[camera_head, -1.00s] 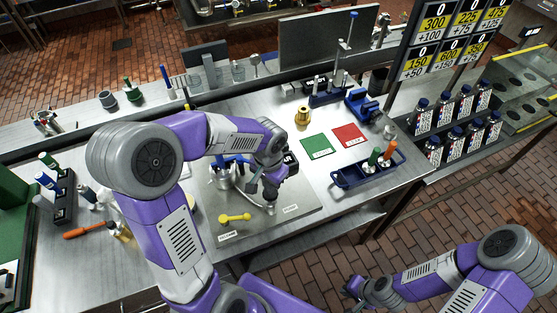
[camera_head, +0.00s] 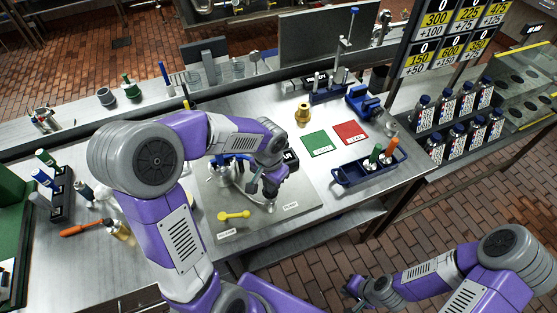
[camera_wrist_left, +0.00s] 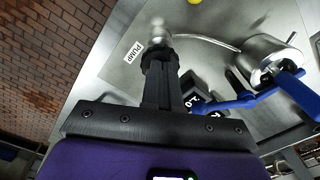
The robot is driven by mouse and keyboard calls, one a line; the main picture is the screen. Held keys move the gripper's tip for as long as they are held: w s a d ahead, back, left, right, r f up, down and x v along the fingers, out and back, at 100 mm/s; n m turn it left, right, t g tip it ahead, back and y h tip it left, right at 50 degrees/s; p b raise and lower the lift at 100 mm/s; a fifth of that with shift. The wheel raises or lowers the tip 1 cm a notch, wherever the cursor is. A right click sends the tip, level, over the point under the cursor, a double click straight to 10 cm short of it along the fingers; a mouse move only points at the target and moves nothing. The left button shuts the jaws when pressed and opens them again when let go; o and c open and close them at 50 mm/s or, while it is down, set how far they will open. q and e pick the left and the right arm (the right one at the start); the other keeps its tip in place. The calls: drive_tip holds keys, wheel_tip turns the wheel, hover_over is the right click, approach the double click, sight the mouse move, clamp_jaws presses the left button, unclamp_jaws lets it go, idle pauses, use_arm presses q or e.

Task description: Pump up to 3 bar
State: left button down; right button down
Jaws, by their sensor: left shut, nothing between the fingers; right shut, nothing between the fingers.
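My left gripper (camera_head: 269,196) is over the metal plate, close to the label PUMP (camera_head: 291,206). In the left wrist view its dark fingers (camera_wrist_left: 158,58) are together and empty, pointing at the round metal pump fitting (camera_wrist_left: 159,35). I cannot tell whether they touch it. A hose runs from the fitting to a metal vessel (camera_wrist_left: 268,55) with a blue lever (camera_wrist_left: 296,92). A black display box (camera_wrist_left: 196,103) seems to read 2.0, partly hidden by the gripper. My right gripper (camera_head: 354,292) is shut, away from the bench.
A blue tray (camera_head: 368,170) with coloured-handled tools, a green mat (camera_head: 315,144), a red mat (camera_head: 350,132) and a brass part (camera_head: 303,116) are to the right. An orange screwdriver (camera_head: 80,229) and a dark rack (camera_head: 62,196) are at left. Several bottles (camera_head: 450,120) stand at far right.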

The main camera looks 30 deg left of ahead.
use_arm(q)
drive_tip(key=shift+f+b, duration=0.9)
drive_tip(key=shift+f, duration=0.3)
drive_tip(key=shift+r, duration=0.15)
drive_tip(key=shift+r+p, duration=1.7)
drive_tip(key=shift+r, duration=0.3)
drive_tip(key=shift+f, duration=0.15)
